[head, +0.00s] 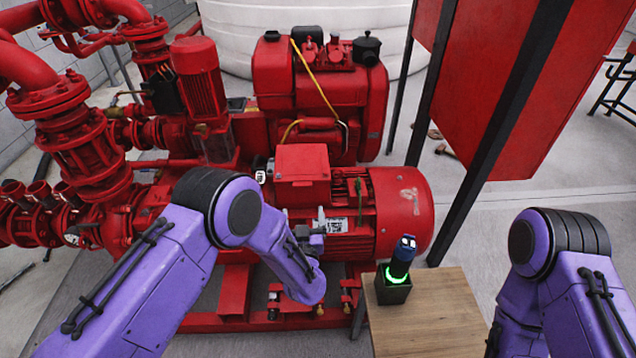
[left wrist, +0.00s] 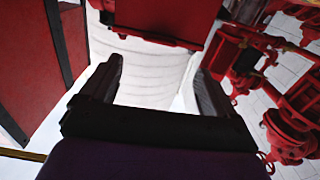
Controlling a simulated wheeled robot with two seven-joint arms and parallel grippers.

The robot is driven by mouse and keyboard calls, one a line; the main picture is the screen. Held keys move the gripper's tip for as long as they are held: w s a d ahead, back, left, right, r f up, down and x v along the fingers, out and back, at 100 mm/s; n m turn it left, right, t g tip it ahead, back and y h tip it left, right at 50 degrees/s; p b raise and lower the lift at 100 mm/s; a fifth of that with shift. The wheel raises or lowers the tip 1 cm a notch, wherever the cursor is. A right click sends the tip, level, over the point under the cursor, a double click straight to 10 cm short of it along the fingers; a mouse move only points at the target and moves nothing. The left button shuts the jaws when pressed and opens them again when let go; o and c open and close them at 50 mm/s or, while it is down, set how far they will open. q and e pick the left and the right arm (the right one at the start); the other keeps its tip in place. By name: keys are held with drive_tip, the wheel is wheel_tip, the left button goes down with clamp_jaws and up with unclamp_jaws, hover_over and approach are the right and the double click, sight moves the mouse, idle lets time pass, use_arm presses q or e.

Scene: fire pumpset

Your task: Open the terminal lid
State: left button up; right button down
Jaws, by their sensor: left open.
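The red terminal box (head: 302,185) sits on top of the red motor, with its flat lid (head: 302,158) looking closed in the head view. My left gripper (head: 312,228) is in front of and just below the box, near the motor's side, apart from the lid as far as I can tell. In the left wrist view my left gripper (left wrist: 165,65) has its two dark fingers wide apart with nothing between them. A red block with a thin lower edge, likely the terminal box (left wrist: 160,18), shows beyond the fingers.
A wooden table (head: 435,318) stands at the right front with a dark holder (head: 392,290) and a blue-topped device (head: 403,255) with a green glowing ring. A red engine (head: 320,90) stands behind the motor, and red pipes (head: 65,130) fill the left. A red panel (head: 510,90) rises at right.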

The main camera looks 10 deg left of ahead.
sight(302, 186)
use_arm(q)
drive_tip(key=shift+m, duration=0.3)
drive_tip(key=w, duration=0.3)
drive_tip(key=w+a, duration=0.1)
drive_tip(key=w, duration=0.2)
drive_tip(key=w+a, duration=0.1)
drive_tip(key=w, duration=0.3)
drive_tip(key=shift+b, duration=0.4)
